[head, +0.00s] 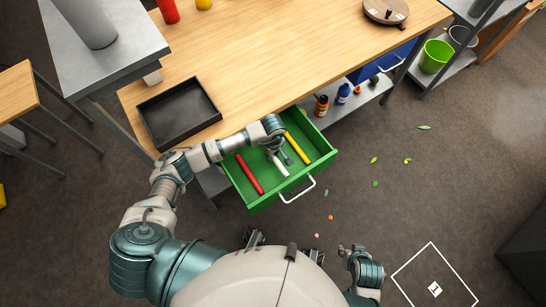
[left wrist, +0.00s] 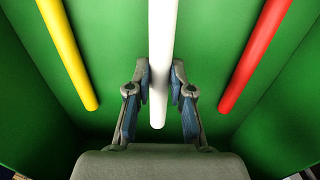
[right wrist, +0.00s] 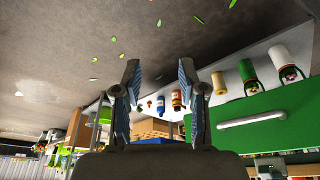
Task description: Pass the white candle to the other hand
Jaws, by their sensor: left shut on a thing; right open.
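The white candle (head: 279,166) lies in the open green drawer (head: 262,203), between a red candle (head: 249,174) and a yellow candle (head: 297,148). My left gripper (head: 279,154) is down in the drawer, shut on the white candle. In the left wrist view the white candle (left wrist: 160,60) runs between the fingers of the left gripper (left wrist: 160,88), with the yellow candle on the left and the red candle on the right. My right gripper (right wrist: 156,90) is open and empty in the right wrist view, apart from the drawer.
A black tray (head: 180,113) sits on the wooden table (head: 260,60) left of the drawer. The drawer has a white handle (head: 298,191). Bottles stand on a low shelf (head: 366,95) to the right. Leaves and petals lie on the mostly clear floor.

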